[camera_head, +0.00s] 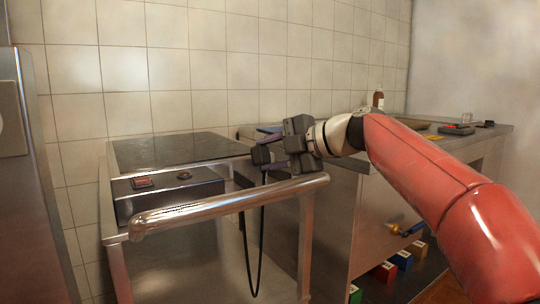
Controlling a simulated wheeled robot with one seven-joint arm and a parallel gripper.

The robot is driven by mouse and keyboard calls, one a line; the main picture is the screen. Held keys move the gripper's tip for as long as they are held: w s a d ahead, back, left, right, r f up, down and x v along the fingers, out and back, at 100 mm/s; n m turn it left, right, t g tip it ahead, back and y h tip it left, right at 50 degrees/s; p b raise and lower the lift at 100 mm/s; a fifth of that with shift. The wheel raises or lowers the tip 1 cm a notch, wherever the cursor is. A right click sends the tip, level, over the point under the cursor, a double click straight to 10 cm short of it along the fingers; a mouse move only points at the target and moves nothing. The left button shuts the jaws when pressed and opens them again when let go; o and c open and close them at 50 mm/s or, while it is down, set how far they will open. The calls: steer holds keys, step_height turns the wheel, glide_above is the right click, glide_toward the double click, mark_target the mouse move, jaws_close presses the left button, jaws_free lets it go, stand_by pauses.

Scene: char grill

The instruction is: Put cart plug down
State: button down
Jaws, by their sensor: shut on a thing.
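My gripper (272,148) is at the middle of the view, shut on the dark cart plug (261,155). It holds the plug above the right end of the cart's metal push handle (215,203). A black cord (245,258) hangs in a loop below the handle. The cart (120,270) is metal, with a dark flat top (175,148) and a front control panel carrying a red switch and a knob. I cannot tell whether the plug touches any part of the cart.
A metal counter (340,190) stands right of the cart, with a brown bottle (378,99) and a small dark device (457,129) on top. Several coloured boxes (402,260) sit on its lower shelf. A pale socket plate (10,118) is at the far left. Tiled wall stands behind.

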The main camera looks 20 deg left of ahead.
steer(key=shift+f, duration=0.25)
steer(key=shift+f+b, duration=0.2)
steer(key=shift+b, duration=0.25)
steer(key=c, duration=0.9)
jaws_free()
steer(key=shift+f, duration=0.2)
steer(key=shift+o, duration=0.2)
steer(key=shift+r, duration=0.1)
steer(key=shift+r+p, duration=0.3)
steer(key=shift+p, duration=0.2)
steer(key=v, duration=0.8)
steer(key=r+b+v, duration=0.1)
steer(key=v, duration=0.3)
